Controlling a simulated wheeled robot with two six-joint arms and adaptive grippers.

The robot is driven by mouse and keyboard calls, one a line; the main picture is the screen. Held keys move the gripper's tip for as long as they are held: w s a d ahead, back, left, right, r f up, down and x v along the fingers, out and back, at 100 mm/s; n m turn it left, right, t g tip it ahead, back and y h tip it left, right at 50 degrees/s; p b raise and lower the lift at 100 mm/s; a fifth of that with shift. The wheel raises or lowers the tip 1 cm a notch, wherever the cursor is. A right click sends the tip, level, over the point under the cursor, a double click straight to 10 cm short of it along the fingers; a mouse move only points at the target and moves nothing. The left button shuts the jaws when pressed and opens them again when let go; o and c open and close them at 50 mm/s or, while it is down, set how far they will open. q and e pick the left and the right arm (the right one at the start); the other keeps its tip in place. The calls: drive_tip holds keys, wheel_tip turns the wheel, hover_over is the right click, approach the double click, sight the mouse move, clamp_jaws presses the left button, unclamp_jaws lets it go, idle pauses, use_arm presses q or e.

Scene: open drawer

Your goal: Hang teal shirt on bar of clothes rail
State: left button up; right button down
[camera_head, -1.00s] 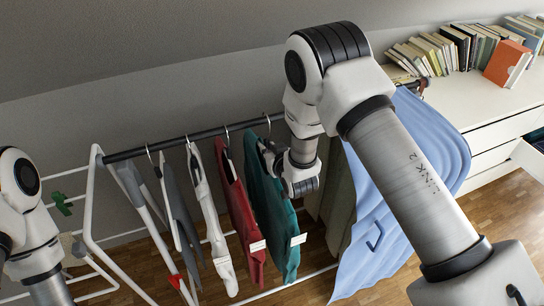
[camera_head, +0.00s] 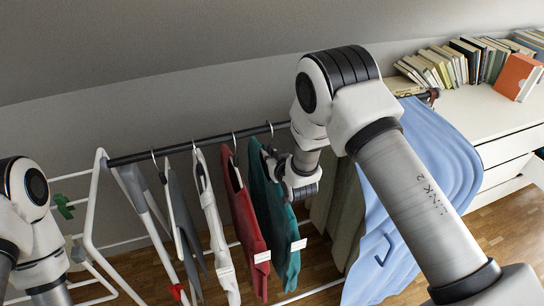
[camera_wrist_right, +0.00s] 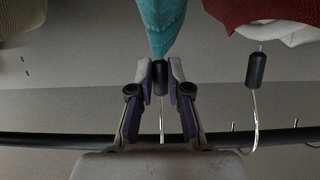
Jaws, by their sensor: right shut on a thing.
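The teal shirt (camera_head: 278,222) hangs upright on a hanger below the bar (camera_head: 205,143) of the clothes rail, just right of a red shirt. My right gripper (camera_head: 284,170) is at the top of the teal shirt. In the right wrist view my right gripper (camera_wrist_right: 161,74) is shut on the dark neck of the teal shirt's hanger, with the teal cloth (camera_wrist_right: 162,22) beyond it. The hook (camera_wrist_right: 162,118) overlaps the bar (camera_wrist_right: 60,141) there; whether it bears on the bar I cannot tell. My left arm shows at the left edge, its gripper out of frame.
The red shirt (camera_head: 243,215), a white garment (camera_head: 212,215) and grey garments hang to the left. Olive cloth (camera_head: 345,215) and a blue garment (camera_head: 415,210) hang to the right, partly behind my right arm. A white cabinet (camera_head: 500,125) with books stands at the right.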

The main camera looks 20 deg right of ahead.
drive_tip(key=c, duration=1)
unclamp_jaws()
drive_tip(key=shift+c, duration=0.2)
